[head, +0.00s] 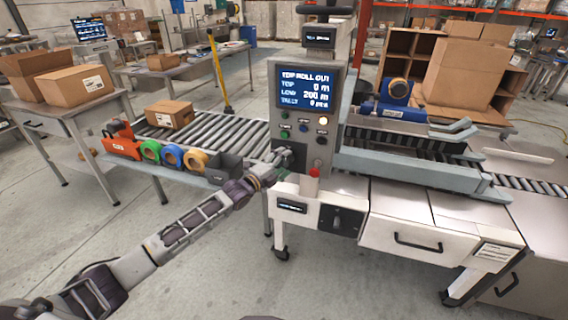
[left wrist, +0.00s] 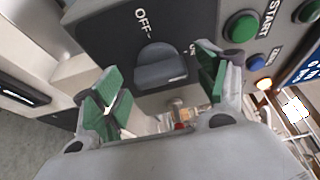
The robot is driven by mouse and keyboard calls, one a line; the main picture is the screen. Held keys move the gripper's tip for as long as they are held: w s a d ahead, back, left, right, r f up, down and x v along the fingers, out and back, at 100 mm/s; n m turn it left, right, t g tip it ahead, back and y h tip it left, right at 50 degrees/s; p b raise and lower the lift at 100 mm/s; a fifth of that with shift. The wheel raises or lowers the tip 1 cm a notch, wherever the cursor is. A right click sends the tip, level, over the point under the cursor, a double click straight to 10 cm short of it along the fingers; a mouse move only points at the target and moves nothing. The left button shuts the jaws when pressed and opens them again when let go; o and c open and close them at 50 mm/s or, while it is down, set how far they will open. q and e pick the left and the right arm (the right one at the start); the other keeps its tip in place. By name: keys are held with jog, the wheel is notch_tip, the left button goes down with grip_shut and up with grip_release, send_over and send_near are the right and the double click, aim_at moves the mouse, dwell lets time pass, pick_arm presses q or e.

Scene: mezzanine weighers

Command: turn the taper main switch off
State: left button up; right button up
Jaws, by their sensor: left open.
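The taper main switch is a dark grey rotary knob (left wrist: 160,64) on a black plate (left wrist: 95,38) in the left wrist view. "OFF" is printed above it, and a partly hidden label shows at its right. I cannot tell for sure which label it points to. My left gripper (left wrist: 158,88) is open, its green-padded fingers on either side of the knob; I see no clear contact. In the head view my left gripper (head: 284,162) is at the lower left of the control panel (head: 327,100) and hides the switch. My right gripper is not in view.
Tape rolls (head: 172,156) and a roller conveyor (head: 222,133) lie to the left.

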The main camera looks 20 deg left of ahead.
pick_arm(q)
jog(key=shift+w+d, duration=0.1)
jog(key=shift+w, duration=0.15)
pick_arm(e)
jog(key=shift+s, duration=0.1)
